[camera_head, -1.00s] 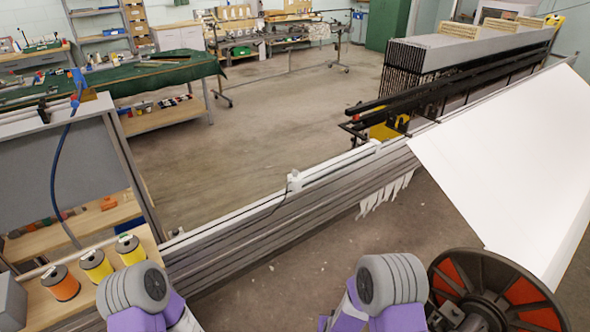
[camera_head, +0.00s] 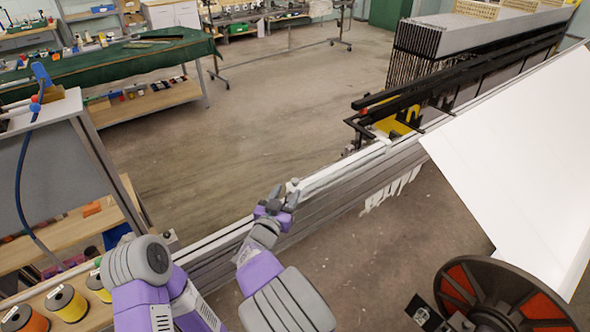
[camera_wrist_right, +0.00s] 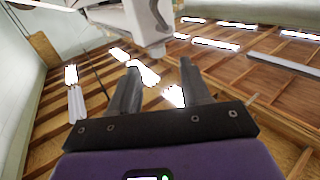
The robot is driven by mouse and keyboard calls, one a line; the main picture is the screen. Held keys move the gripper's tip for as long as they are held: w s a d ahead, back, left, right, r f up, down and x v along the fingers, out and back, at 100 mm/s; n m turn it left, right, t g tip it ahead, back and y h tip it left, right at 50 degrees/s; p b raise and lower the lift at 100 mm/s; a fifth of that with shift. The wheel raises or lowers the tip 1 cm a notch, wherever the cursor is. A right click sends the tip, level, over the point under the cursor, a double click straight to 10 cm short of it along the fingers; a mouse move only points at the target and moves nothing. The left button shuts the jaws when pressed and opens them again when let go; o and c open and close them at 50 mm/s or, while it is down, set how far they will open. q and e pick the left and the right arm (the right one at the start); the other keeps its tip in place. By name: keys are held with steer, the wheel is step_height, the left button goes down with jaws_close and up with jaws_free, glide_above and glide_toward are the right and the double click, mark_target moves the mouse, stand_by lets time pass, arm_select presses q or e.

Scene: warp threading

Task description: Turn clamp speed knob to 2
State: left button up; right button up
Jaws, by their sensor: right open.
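The clamp speed knob cannot be made out in either view. A white unit (camera_head: 293,184) stands on the long grey rail, just beyond my right gripper (camera_head: 282,197). In the right wrist view a pale housing (camera_wrist_right: 130,22), probably the same unit, hangs into the top of the picture above the fingertips. My right gripper is open there, its two dark fingers (camera_wrist_right: 159,70) apart with nothing between them. Whether it touches the housing cannot be told. My left arm shows at the lower left, but its gripper does not show.
The long rail (camera_head: 340,182) runs diagonally across the scene. A white sheet (camera_head: 520,150) and a dark reel (camera_head: 500,300) with orange-red panels are at the right. Yellow and orange spools (camera_head: 67,304) stand at the lower left. The floor beyond the rail is open.

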mark_target(294, 182)
steer(key=x, duration=0.5)
steer(key=shift+w+d+f+b, duration=0.1)
steer(key=shift+w+d+b, duration=0.2)
steer(key=shift+b, duration=0.1)
steer(key=shift+w+d, duration=0.15)
steer(key=shift+w, duration=0.25)
steer(key=shift+c, duration=0.3)
